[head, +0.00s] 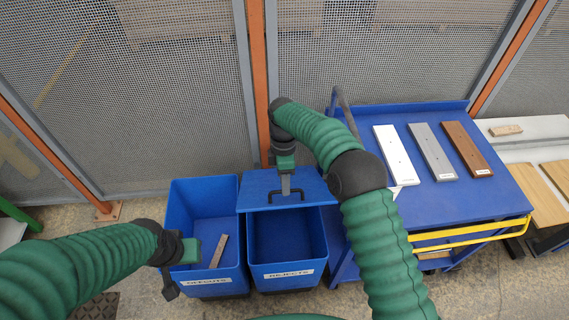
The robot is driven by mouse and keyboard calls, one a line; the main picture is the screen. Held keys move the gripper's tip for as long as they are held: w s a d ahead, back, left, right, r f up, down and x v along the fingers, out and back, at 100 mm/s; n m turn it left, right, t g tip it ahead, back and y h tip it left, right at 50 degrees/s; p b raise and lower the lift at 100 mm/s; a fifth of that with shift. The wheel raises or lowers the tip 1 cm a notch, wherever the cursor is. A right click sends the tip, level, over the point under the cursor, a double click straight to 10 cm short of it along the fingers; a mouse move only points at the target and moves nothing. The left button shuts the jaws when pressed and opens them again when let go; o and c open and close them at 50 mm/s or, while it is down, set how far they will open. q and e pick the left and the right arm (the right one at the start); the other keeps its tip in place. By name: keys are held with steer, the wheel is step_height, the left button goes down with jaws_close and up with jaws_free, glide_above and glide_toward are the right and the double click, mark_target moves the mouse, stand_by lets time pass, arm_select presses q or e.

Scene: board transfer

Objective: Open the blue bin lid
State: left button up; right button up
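The blue lid (257,184) of the right-hand blue bin (285,238) is raised at the back. The front of the bin is uncovered and its dark inside shows. The lid has a dark bar handle (297,194) near its front edge. My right gripper (286,188) points down at this handle, its grey fingers close together and meeting the bar. The exact grip is small in the view. My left gripper (180,280) is low at the left blue bin (186,196), away from the lid. Its fingers do not show clearly.
The left bin is open and holds a wooden strip (219,251). A blue cart (400,118) with white, grey and brown boards and a yellow rail (470,234) stands close on the right. Mesh fencing (150,90) with an orange post (258,80) rises behind the bins.

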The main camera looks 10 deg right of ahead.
steer(key=w+r+p, duration=0.3)
steer(key=r+p, duration=0.2)
steer(key=r, duration=0.9)
steer(key=shift+r, duration=0.4)
